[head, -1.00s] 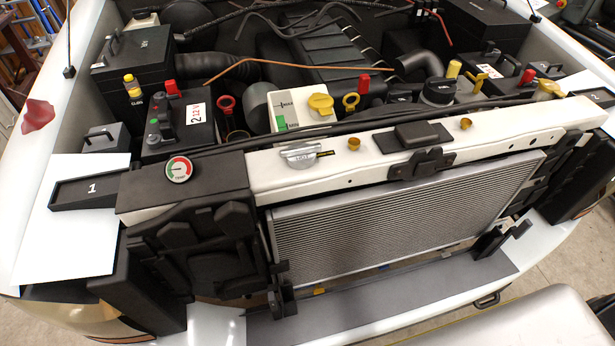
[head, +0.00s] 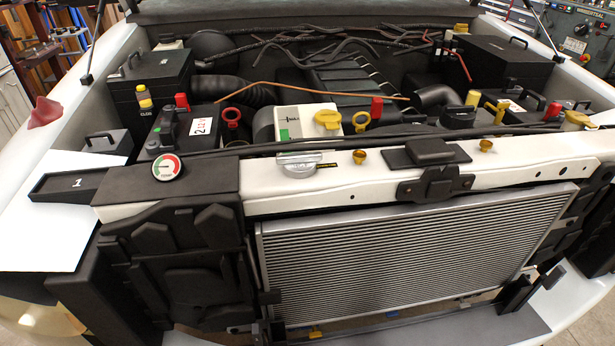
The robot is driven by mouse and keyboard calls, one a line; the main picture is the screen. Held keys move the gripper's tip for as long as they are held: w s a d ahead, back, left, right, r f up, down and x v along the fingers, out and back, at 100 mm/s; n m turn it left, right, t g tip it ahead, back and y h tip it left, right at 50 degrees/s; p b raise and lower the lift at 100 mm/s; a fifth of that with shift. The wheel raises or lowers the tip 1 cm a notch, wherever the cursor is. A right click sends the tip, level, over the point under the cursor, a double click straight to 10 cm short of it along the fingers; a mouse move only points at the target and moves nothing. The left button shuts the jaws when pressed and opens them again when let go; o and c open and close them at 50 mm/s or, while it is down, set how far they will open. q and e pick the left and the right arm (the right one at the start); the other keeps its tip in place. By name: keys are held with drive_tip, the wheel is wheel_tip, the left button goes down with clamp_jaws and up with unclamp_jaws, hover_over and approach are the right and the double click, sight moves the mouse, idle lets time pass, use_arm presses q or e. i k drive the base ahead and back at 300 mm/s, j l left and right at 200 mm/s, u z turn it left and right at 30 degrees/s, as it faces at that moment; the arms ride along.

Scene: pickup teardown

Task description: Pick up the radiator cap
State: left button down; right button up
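The radiator cap (head: 299,165) is a silver-grey, winged metal cap. It sits on the white crossbar (head: 400,172) above the radiator, left of the middle of the head view. A small dark tag with yellow marks lies at its right side. The finned silver radiator (head: 395,255) stands upright below the crossbar. Neither of my grippers shows in the head view.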

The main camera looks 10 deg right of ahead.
sight(297, 164)
drive_tip(key=k+l+u, duration=0.3)
drive_tip(key=k+l, duration=0.15)
drive_tip(key=l, duration=0.2)
drive_tip(key=k+l+u, duration=0.25)
drive_tip(key=k+l, duration=0.25)
drive_tip(key=l, duration=0.1)
